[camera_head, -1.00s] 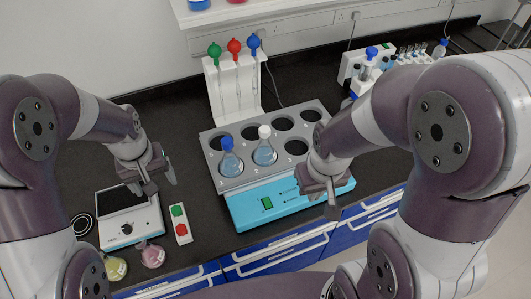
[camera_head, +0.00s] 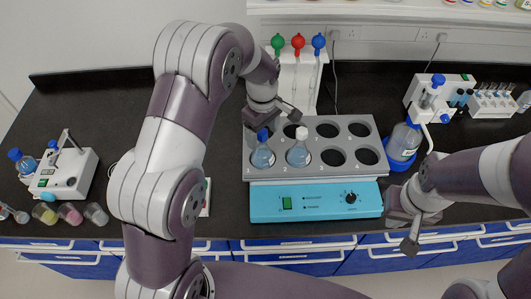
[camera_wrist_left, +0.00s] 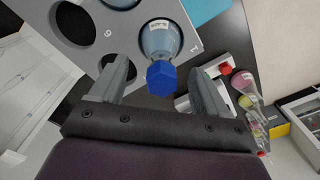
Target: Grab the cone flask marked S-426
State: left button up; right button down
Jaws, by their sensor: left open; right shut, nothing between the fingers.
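A cone flask with a blue cap (camera_head: 262,152) stands in the front-left hole, marked 1, of the grey multi-hole rack (camera_head: 309,176). It also shows in the left wrist view (camera_wrist_left: 159,45), with its cap towards me and a small label that I cannot read surely. A second flask with a white cap (camera_head: 299,153) stands in the hole to its right. My left gripper (camera_head: 274,119) is open and empty just behind and above the blue-capped flask. In the left wrist view its fingers (camera_wrist_left: 160,88) lie either side of the blue cap, apart from it. My right gripper (camera_head: 409,232) is shut and empty, right of the device.
The rack tops a blue heating unit (camera_head: 320,202). A white stand with green, red and blue bulbs (camera_head: 299,75) rises close behind my left gripper. A bottle with a dispenser (camera_head: 405,138) stands to the right. A white instrument (camera_head: 65,175) and small flasks (camera_head: 69,213) are at the left.

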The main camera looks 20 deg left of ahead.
aim_at(262, 142)
pick_arm(q)
jog(key=f, duration=0.1)
jog(key=f+p, duration=0.2)
jog(key=f, duration=0.1)
jog(key=shift+s+a+f, duration=0.1)
jog(key=shift+s+a, duration=0.05)
jog(key=shift+a, duration=0.15)
jog(key=shift+f, duration=0.3)
jog(key=shift+d, duration=0.15)
jog(key=c, duration=0.5)
grip_shut()
pick_arm(e)
jog(key=r, duration=0.2)
jog(key=shift+s+a+r, duration=0.1)
jog(key=shift+a+r, duration=0.2)
jog(key=shift+a, duration=0.1)
